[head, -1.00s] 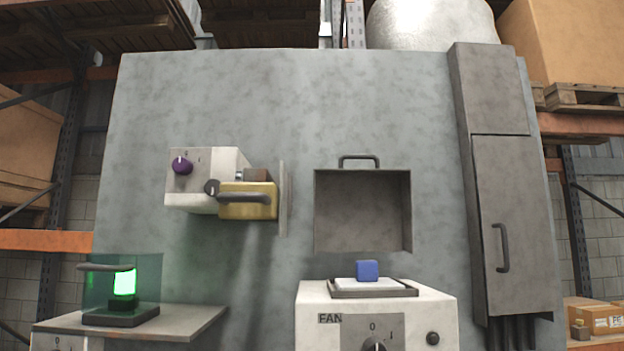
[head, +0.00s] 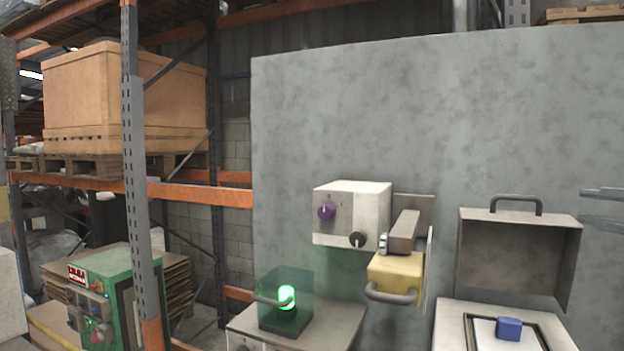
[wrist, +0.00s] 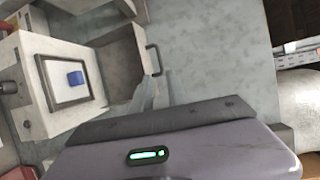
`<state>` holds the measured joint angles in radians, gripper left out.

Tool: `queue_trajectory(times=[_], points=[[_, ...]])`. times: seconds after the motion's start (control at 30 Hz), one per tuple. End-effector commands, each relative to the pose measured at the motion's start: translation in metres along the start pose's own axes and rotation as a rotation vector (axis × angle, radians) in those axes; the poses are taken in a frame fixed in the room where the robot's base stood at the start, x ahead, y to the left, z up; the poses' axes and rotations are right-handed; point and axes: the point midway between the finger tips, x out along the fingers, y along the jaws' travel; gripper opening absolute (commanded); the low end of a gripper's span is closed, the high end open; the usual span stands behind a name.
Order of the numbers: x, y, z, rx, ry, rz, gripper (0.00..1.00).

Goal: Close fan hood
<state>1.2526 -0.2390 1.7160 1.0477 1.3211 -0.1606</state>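The fan hood (head: 520,255) is a grey open-fronted box with a dark handle (head: 516,198) on top, against the grey wall at the right of the head view. It is raised, above the white fan box (head: 455,325). A blue block (head: 509,328) sits on the box's framed top pad. The wrist view also shows the hood (wrist: 122,60), its handle (wrist: 154,60) and the blue block (wrist: 76,78). My gripper (head: 592,207) enters at the head view's right edge, to the right of the hood handle, with a gap between its two fingers. Nothing shows between them.
Left of the hood, a white box (head: 350,205) with purple and black knobs and a yellow handled part (head: 395,275) stick out from the wall. A clear green-lit cover (head: 285,290) stands on a lower shelf. Racks and a green machine (head: 100,295) are farther left.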

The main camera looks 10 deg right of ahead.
Motion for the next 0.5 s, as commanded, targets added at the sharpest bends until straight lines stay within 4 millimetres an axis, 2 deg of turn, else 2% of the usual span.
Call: queue_trajectory(times=[0.07,0.17,0.3,0.5], points=[[0.004,-0.001,-0.003,0.004,0.006,0.001,0.2],[0.026,-0.002,-0.001,0.005,0.001,0.002,0.2],[0.069,-0.003,-0.002,0.005,0.0,0.003,0.2],[0.121,-0.002,-0.002,0.003,0.003,0.004,0.2]])
